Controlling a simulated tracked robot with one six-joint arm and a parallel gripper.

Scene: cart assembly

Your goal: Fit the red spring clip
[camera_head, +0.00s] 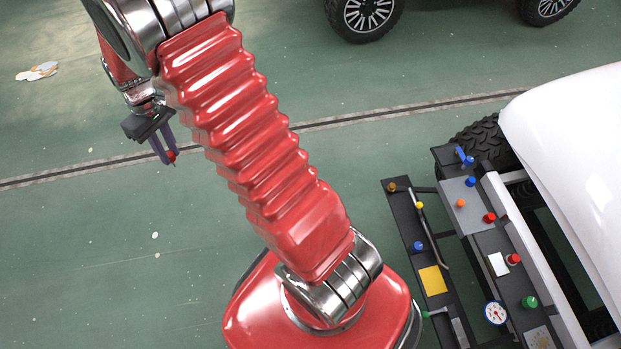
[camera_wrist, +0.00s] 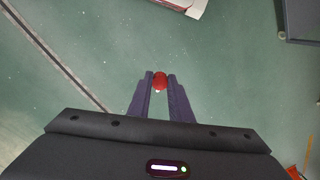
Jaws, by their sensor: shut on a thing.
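My gripper (camera_head: 166,157) hangs at the upper left in the head view, over the green floor. Its two dark purple fingers are shut on a small red clip (camera_head: 171,156). In the wrist view the fingers (camera_wrist: 160,82) hold the red clip (camera_wrist: 160,79) between their tips. A small pale bit shows at the clip's lower edge. The cart's dark panel (camera_head: 438,232) stands at the right in the head view, with several coloured knobs, a gauge (camera_head: 495,313) and a yellow plate (camera_head: 433,280). My gripper is well to the left of it.
A white body (camera_head: 575,150) with a black tire (camera_head: 484,140) stands behind the panel at the right. Another wheeled vehicle (camera_head: 364,14) is at the top. The floor around my gripper is clear, except white and orange scraps (camera_head: 37,71) at the far left.

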